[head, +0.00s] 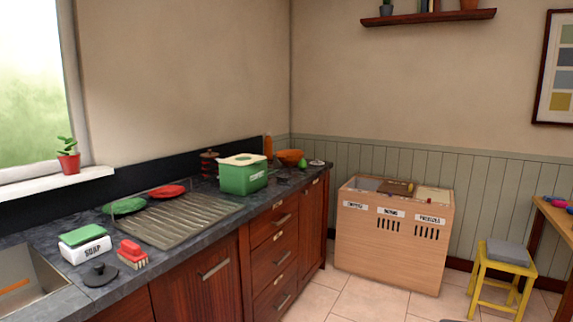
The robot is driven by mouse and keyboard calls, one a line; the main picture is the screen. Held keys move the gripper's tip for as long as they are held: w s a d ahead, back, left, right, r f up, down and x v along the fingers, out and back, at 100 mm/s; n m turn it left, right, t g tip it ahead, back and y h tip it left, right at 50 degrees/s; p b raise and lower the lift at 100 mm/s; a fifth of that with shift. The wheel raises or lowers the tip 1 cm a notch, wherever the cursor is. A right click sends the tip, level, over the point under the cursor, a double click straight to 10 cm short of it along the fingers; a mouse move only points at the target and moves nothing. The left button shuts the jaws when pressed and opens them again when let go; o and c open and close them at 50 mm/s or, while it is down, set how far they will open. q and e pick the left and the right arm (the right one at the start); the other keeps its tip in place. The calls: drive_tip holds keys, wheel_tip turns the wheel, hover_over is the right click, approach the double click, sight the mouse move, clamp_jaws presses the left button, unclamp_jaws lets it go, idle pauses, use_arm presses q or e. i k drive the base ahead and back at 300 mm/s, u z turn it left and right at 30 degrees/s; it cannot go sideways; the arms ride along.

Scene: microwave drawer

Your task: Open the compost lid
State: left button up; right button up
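A green box (240,180) stands on the dark countertop near the back corner. A cream lid (243,159) sits flat on top of it and looks shut. A white label (258,176) on its right side is too small to read for certain. A wooden bin unit (388,255) with three labelled sections stands on the floor to the right; its top panels are grey, brown and cream, and its labels are also hard to read. Neither of my grippers shows in the head view.
A drying rack (185,222) with green (124,206) and red plates (167,191) lies left of the green box. An orange bowl (291,157) is behind it. A yellow stool (502,280) stands right of the bin unit. Tiled floor before the drawers is clear.

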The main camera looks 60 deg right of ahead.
sight(242, 159)
drive_tip(key=z, duration=0.3)
drive_tip(key=k, duration=0.45)
drive_tip(key=z, duration=1.85)
drive_tip(key=i, duration=1.65)
drive_tip(key=z, duration=0.75)
drive_tip(key=i, duration=1.95)
drive_tip(key=u, duration=1.25)
drive_tip(key=i, duration=1.2)
drive_tip(key=u, duration=1.25)
drive_tip(key=i, duration=0.2)
drive_tip(key=u, duration=0.1)
